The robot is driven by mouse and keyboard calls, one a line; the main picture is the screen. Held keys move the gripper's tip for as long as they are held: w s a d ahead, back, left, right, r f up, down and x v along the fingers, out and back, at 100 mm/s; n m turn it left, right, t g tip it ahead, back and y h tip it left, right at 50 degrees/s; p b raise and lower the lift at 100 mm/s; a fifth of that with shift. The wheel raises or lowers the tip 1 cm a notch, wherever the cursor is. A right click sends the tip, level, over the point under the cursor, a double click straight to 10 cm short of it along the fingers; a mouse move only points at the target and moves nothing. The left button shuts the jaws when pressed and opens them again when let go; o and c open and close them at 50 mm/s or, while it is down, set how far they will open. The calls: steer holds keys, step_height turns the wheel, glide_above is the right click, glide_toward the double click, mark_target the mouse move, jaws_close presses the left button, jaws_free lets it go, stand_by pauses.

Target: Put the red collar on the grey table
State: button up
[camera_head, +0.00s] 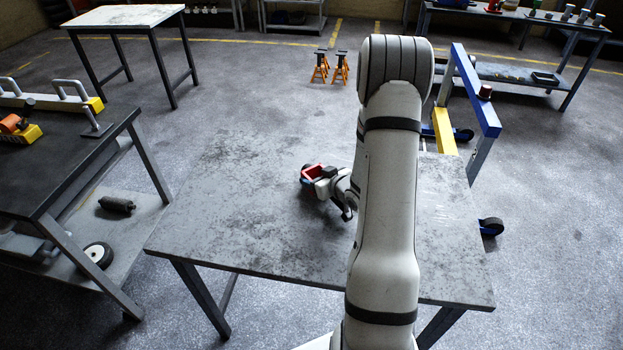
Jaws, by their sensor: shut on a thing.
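The red collar (313,170) shows as a small red shape at the end of my arm, over the middle of the grey table (235,215). My gripper (311,174) is shut on the collar. Part of the collar is hidden by the gripper. I cannot tell whether the collar touches the tabletop or is held just above it. The table has a worn, mottled grey top, and my arm covers much of its right side.
The left and front of the grey tabletop are bare. A dark workbench (60,165) with jack parts stands at the left. A blue hoist frame (476,90) stands behind the table at the right. A pale table (125,17) and orange stands (330,67) are farther back.

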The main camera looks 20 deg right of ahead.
steer(key=shift+f+b, duration=0.3)
steer(key=shift+b, duration=0.15)
steer(key=shift+f+b, duration=0.3)
steer(key=shift+b, duration=0.05)
steer(key=o, duration=1.1)
steer(key=shift+r, duration=0.1)
